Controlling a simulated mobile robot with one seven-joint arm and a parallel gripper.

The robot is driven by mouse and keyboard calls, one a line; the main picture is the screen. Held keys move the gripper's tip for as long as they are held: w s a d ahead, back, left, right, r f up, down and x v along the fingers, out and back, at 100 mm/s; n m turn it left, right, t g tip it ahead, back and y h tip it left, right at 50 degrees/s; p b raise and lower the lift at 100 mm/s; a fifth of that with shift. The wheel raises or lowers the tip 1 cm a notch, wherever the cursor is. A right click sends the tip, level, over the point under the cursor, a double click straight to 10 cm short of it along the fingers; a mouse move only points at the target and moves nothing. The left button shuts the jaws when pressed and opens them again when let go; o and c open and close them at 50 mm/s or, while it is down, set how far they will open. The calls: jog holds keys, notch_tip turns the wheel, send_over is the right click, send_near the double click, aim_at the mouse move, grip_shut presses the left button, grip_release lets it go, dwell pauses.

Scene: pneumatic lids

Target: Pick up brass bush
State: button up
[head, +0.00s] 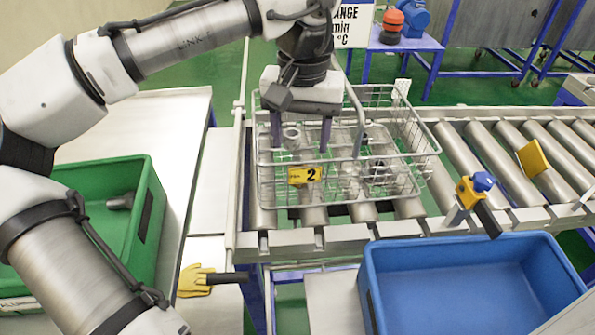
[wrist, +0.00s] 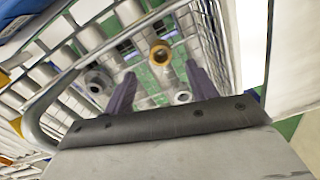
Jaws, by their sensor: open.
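The brass bush (wrist: 160,54) shows in the wrist view as a gold ring with a dark hole, inside the wire basket. My gripper (wrist: 161,74) is open, its two dark fingers apart, with the bush beyond the tips and roughly between them. Nothing is held. In the head view my gripper (head: 300,146) points down into the left part of the wire basket (head: 290,200). I cannot make out the bush in the head view.
Grey metal parts lie in the basket, one left (wrist: 98,80) and one right (wrist: 182,96) of the bush. The basket's tall handle (head: 357,125) rises close to my gripper. The basket stands on a roller conveyor (head: 470,165). A blue bin (head: 470,250) and green bin (head: 150,205) stand nearby.

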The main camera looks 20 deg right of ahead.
jog(key=shift+w+a+f+p, duration=0.1)
jog(key=shift+f+p, duration=0.55)
jog(key=shift+f, duration=2.7)
jog(key=c, duration=1.1)
jog(key=shift+c, duration=0.2)
jog(key=shift+r, duration=0.1)
